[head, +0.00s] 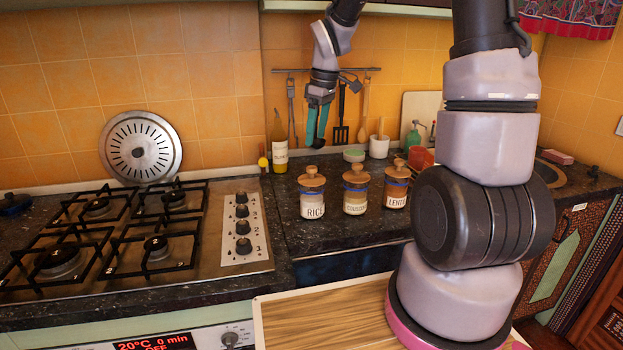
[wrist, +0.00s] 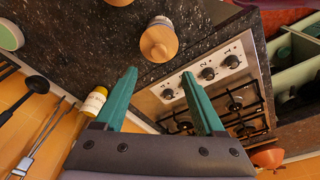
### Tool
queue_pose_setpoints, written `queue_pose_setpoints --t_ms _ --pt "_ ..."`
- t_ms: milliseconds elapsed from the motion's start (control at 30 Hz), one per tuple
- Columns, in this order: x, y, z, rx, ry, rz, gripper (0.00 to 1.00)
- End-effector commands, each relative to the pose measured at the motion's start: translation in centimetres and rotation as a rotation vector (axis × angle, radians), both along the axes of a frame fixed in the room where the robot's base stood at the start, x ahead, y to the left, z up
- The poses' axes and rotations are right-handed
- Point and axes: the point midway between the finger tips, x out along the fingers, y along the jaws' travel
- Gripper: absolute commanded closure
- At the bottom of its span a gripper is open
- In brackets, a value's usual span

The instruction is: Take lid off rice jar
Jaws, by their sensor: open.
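The rice jar (head: 313,203) stands upright on the dark counter, left of two similar jars, with its label facing the head camera. Its round wooden lid (head: 311,178) with a knob is on top. In the wrist view one wooden lid (wrist: 159,41) shows from above, beyond the fingertips; its position nearest the stove suggests the rice jar. My gripper (head: 317,125) hangs above and behind the jars near the back wall, fingers pointing down. In the wrist view its green fingers (wrist: 159,75) are apart with nothing between them, not touching the lid.
The couscous jar (head: 355,200) and lentil jar (head: 396,190) stand close to the right. A yellow bottle (head: 279,146) is behind left. Utensils (head: 341,115) hang on the back wall. The gas stove (head: 150,240) is left; bare counter lies in front of the jars.

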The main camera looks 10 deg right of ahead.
Motion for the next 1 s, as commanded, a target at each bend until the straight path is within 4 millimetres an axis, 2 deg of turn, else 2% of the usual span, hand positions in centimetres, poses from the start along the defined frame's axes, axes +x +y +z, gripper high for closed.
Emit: queue_pose_setpoints --t_ms 300,533,800,1000 --pt "0.6 0.6 -4.8 0.000 0.008 0.016 0.28" --pt "0.8 0.7 -6.6 0.000 0.006 0.016 0.28" --pt "1.2 0.9 -10.4 0.000 0.006 0.014 0.28" --pt "1.3 0.9 -10.9 0.000 0.003 0.015 0.28"
